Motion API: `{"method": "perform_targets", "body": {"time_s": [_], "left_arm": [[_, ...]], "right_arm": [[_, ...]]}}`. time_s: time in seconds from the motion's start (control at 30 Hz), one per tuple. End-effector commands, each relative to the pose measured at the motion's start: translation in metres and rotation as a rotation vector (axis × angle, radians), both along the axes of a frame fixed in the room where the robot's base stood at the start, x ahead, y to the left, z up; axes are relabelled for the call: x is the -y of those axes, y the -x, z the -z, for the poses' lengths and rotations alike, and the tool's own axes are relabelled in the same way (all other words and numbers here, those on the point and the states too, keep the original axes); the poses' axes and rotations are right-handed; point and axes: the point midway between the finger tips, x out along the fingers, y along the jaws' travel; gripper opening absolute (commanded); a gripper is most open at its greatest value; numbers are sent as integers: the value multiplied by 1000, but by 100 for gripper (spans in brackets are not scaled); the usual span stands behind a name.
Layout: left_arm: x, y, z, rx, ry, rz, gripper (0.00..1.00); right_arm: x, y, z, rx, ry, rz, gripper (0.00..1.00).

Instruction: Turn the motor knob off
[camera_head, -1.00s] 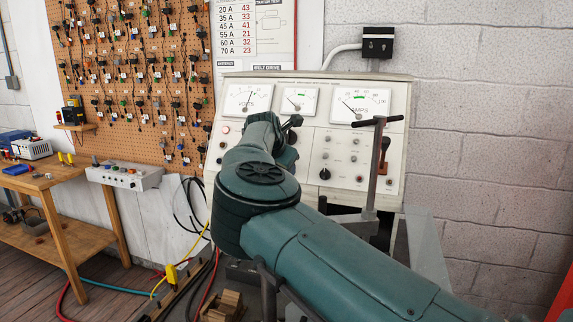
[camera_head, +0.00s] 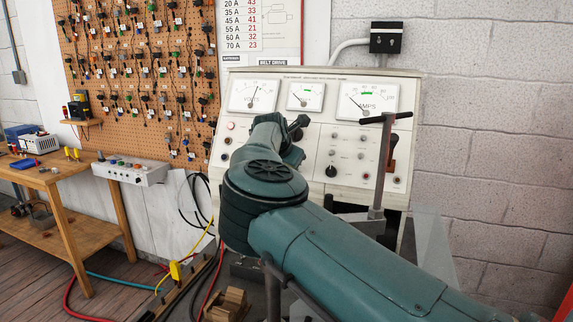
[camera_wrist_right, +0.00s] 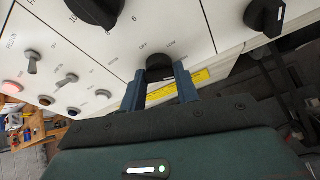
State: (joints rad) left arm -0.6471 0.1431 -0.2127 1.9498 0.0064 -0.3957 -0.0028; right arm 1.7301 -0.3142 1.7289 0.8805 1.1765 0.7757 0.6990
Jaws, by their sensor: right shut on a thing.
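In the right wrist view a black knob (camera_wrist_right: 160,68) sits on the white panel, with the words OFF and LOW printed beside it. My right gripper (camera_wrist_right: 158,78) has one blue finger on each side of this knob and is shut on it. In the head view my right arm comes in from the lower right and reaches to the white test bench panel (camera_head: 318,135). The arm hides that gripper and the knob there. Whether this knob is the motor knob cannot be read. My left gripper is not in view.
Other black knobs (camera_wrist_right: 265,16) and toggle switches (camera_wrist_right: 32,60) are close to the gripper on the panel. A dark-handled lever post (camera_head: 383,165) stands in front of the bench at right. A wooden table (camera_head: 50,175) stands at left.

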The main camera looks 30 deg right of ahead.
Motion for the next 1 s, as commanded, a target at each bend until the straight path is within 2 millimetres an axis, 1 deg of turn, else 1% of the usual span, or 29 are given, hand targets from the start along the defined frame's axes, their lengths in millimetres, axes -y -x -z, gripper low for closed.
{"method": "perform_targets", "body": {"time_s": [0.03,0.1,0.47,0.67,1.0], "left_arm": [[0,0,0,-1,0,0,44],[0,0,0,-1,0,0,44],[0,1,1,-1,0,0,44],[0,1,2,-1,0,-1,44],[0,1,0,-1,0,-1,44]], "right_arm": [[0,0,0,0,0,0,13],[0,0,0,0,0,0,8],[0,0,0,-46,40,-33,8],[0,-1,0,-133,117,-101,8],[-1,-2,0,-344,295,-258,8]]}}
